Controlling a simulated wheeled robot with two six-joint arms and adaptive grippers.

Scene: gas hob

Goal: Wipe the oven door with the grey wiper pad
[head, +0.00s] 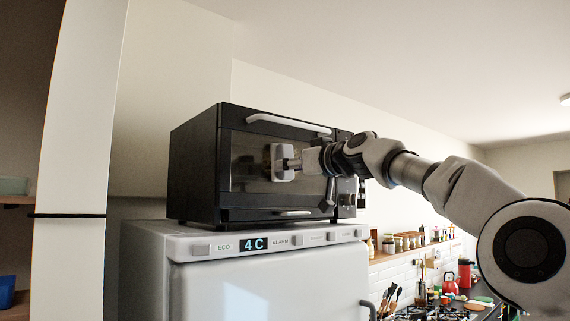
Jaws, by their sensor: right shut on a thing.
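The black oven (195,165) stands on top of a white fridge. Its door (247,165) faces me, shut, with a dark window and a pale handle (285,123) along the top edge. My right gripper (296,164) reaches in from the right and is shut on the grey wiper pad (277,162). The pad is at the middle of the door window and looks to be against it; I cannot tell for sure that it touches. The gripper and arm hide the right part of the door. My left gripper is not in view.
The fridge (255,280) has a lit display reading 4 C. A shelf of jars (412,242), a red kettle (449,284) and a gas hob (430,313) are at the lower right. A pale upright panel (80,120) stands at the left.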

